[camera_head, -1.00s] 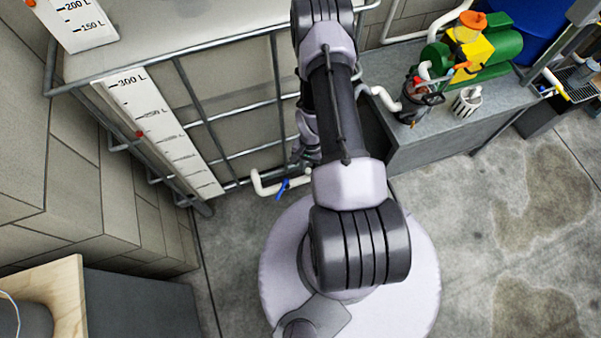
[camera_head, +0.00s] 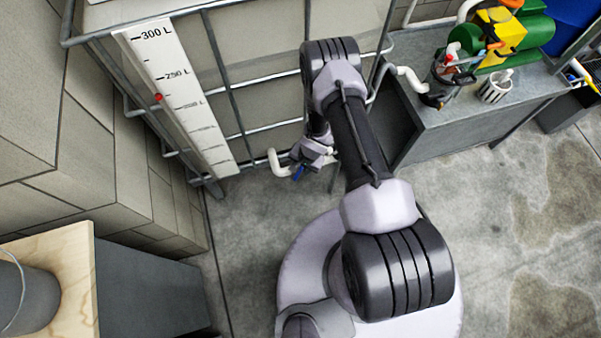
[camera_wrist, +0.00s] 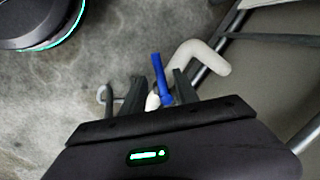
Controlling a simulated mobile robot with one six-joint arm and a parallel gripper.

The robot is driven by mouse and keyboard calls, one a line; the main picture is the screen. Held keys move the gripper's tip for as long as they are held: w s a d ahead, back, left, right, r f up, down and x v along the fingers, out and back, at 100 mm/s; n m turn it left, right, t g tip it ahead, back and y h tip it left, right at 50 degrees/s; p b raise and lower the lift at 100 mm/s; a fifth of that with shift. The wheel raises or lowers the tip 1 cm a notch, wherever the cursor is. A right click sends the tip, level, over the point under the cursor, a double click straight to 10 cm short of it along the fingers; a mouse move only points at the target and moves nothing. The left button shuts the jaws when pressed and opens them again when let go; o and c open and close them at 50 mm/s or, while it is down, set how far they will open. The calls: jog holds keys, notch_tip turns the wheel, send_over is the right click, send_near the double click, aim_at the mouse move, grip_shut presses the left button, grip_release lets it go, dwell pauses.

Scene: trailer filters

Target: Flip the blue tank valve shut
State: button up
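The blue tank valve handle (camera_head: 298,172) shows as a small blue piece at the foot of the caged tank (camera_head: 268,107), beside a white outlet pipe (camera_head: 277,163). In the wrist view the blue handle (camera_wrist: 160,78) is a slim lever lying between my two dark fingers, with the bent white pipe (camera_wrist: 207,57) to its right. My gripper (camera_wrist: 163,78) is open around the handle, with a visible gap beside it. Whether a finger touches the handle I cannot tell. In the head view my gripper (camera_head: 308,160) is at the valve and partly covers it.
A white level scale (camera_head: 180,95) stands on the tank's left side, with metal cage bars around. A grey bench (camera_head: 450,122) with a green and yellow pump (camera_head: 505,40) is at right. A wooden-topped box (camera_head: 80,280) is at lower left. Concrete floor is open at right.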

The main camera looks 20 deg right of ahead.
notch_tip(320, 180, down, 2)
jog(key=shift+w+a+f, duration=0.15)
grip_shut()
dwell(1.4)
